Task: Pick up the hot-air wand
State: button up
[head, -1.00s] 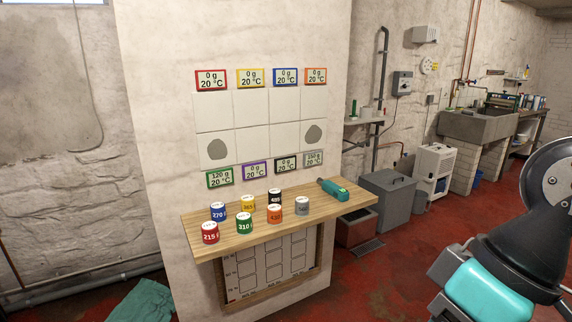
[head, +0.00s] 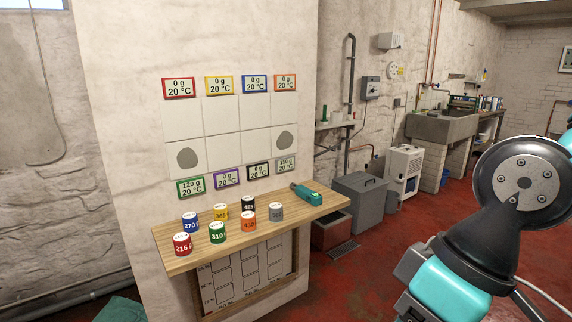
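The hot-air wand (head: 307,194) is a teal-green tool with a dark end. It lies on its side at the back right of the wooden shelf (head: 325,207), just right of the grey can. My arm shows large at the right edge, in black and teal, well apart from the shelf. My gripper is not in the picture, so its state is hidden.
Several numbered cans stand left of the wand, including the grey can (head: 276,212) and orange can (head: 248,221). White wall tiles with small displays (head: 179,88) are above the shelf. A grey bin (head: 360,197) stands right of the shelf. Red floor (head: 385,270) is open in front.

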aim_at(313, 198)
jog(key=u, duration=0.4)
jog(key=i, duration=0.7)
jog(key=u, duration=0.55)
jog(key=i, duration=1.7)
jog(key=z, duration=0.7)
